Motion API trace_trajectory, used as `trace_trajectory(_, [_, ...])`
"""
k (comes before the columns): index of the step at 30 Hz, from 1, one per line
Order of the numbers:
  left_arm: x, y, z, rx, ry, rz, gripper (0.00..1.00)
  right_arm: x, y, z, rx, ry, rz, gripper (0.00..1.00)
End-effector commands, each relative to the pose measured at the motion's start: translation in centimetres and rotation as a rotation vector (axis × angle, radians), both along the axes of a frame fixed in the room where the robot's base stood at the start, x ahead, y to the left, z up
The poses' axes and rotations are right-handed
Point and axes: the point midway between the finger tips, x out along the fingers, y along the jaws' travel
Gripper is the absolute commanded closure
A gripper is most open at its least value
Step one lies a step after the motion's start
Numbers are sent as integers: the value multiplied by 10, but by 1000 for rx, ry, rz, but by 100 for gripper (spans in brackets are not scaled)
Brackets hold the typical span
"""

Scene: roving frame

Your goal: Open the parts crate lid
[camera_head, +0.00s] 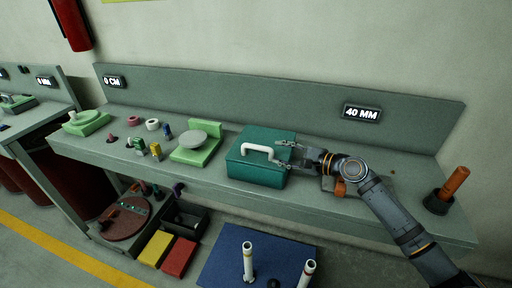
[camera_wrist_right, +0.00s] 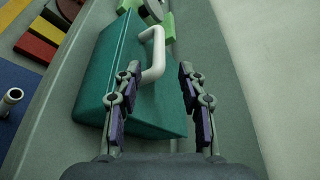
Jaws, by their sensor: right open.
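The parts crate (camera_head: 258,172) is a teal box on the bench, and its lid (camera_head: 262,140) looks closed. A white bar handle (camera_head: 262,151) stands up from the lid. My right gripper (camera_head: 287,153) reaches in from the right, over the crate's right side, beside the handle. In the right wrist view the jaws (camera_wrist_right: 160,72) are open and empty, and the white handle (camera_wrist_right: 157,50) lies between and just beyond the fingertips. I cannot tell whether a finger touches it. The crate (camera_wrist_right: 98,72) fills the middle of that view. My left gripper is out of view.
A green fixture with a round grey plate (camera_head: 193,138) stands left of the crate. Small colored parts lie further left. An orange item (camera_head: 341,187) sits by my right wrist, and an orange-handled tool (camera_head: 453,185) stands at the bench's right end. A low back panel (camera_head: 230,97) runs behind.

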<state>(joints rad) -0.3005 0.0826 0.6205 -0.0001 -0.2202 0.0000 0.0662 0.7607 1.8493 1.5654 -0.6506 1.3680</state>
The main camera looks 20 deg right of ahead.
Motion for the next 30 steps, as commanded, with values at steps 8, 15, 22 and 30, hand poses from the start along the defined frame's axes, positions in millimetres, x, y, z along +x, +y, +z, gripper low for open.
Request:
trace_trajectory(8, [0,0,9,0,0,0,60,22,19,-3,7,-1,2,59])
trace_trajectory(15, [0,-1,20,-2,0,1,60,61,47,-14,4,0,1,59])
trace_trajectory(22, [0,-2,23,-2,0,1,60,80,61,-22,-2,0,1,59])
trace_trajectory(30, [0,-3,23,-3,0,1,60,81,62,-24,-5,0,2,59])
